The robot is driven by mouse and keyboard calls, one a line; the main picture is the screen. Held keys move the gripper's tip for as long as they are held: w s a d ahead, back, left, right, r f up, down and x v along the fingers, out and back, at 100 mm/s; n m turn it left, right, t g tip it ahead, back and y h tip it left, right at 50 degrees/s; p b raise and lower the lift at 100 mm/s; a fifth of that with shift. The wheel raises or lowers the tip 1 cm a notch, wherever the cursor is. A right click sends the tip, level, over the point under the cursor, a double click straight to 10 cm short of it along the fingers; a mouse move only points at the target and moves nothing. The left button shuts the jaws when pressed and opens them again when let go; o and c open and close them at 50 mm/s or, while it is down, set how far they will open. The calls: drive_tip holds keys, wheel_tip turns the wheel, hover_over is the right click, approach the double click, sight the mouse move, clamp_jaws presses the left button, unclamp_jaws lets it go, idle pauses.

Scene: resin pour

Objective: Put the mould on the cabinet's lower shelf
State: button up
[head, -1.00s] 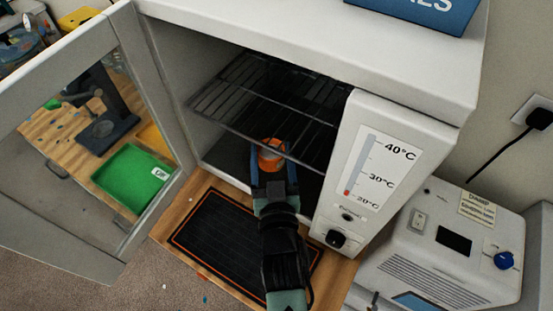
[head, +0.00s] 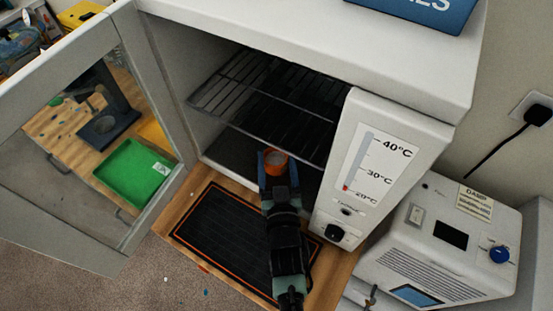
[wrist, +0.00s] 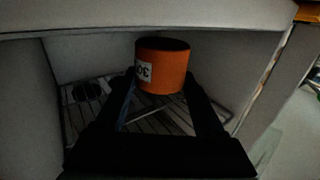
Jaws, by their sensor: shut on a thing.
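The mould is a small orange cup (head: 275,168) with a dark inside. My gripper (head: 276,176) is shut on it and holds it at the opening of the white cabinet (head: 400,50), near the front edge of the wire shelf (head: 262,92). In the wrist view the mould (wrist: 162,72) sits between the fingers, with a white label partly readable. The cabinet floor (head: 232,150) shows dark below the wire shelf. The exact height of the mould against the wire shelf is hard to tell.
The cabinet door (head: 158,85) stands open at the left. A control panel (head: 365,165) with a temperature scale borders the opening at the right. A black mat with an orange border (head: 215,225) lies in front. A white machine (head: 440,250) stands at the right.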

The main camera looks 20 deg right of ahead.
drive_tip(key=shift+f+b, duration=0.65)
drive_tip(key=shift+b, duration=0.1)
drive_tip(key=o, duration=1.4)
drive_tip(key=shift+r, duration=0.1)
drive_tip(key=shift+r+p, duration=0.55)
drive_tip(key=shift+p, duration=0.15)
drive_tip(key=b+v, duration=0.1)
drive_tip(key=v, duration=1.1)
